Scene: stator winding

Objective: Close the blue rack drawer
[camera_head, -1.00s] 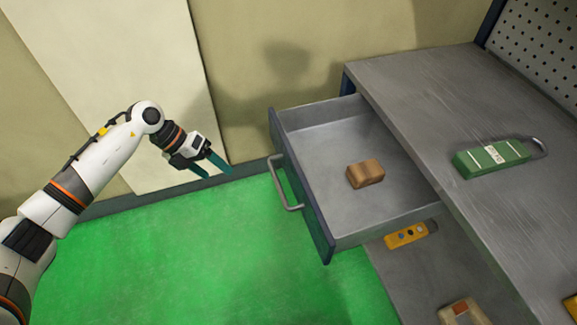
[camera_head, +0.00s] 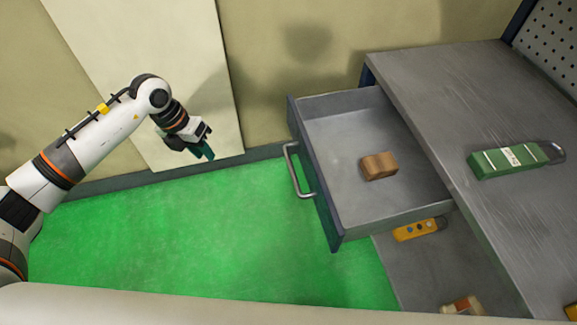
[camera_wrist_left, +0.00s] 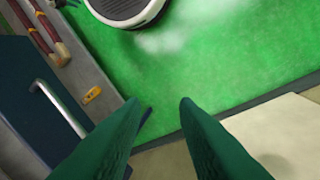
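The blue rack drawer (camera_head: 316,170) is pulled well out of the grey rack, with its blue front facing left and a silver bar handle (camera_head: 297,172). A brown block (camera_head: 378,166) lies inside it. In the left wrist view the drawer front (camera_wrist_left: 30,95) and its handle (camera_wrist_left: 58,108) show at the left. My left gripper (camera_head: 207,152) is to the left of the drawer front, clear of the handle. Its green fingers (camera_wrist_left: 158,140) are apart with nothing between them. My right gripper is not in view.
The grey rack top (camera_head: 440,95) carries a green case (camera_head: 510,160). A lower shelf (camera_head: 430,270) holds a yellow device (camera_head: 415,230) and another object (camera_head: 462,305). Green floor (camera_head: 200,230) is clear between gripper and drawer. A wall (camera_head: 280,60) stands behind.

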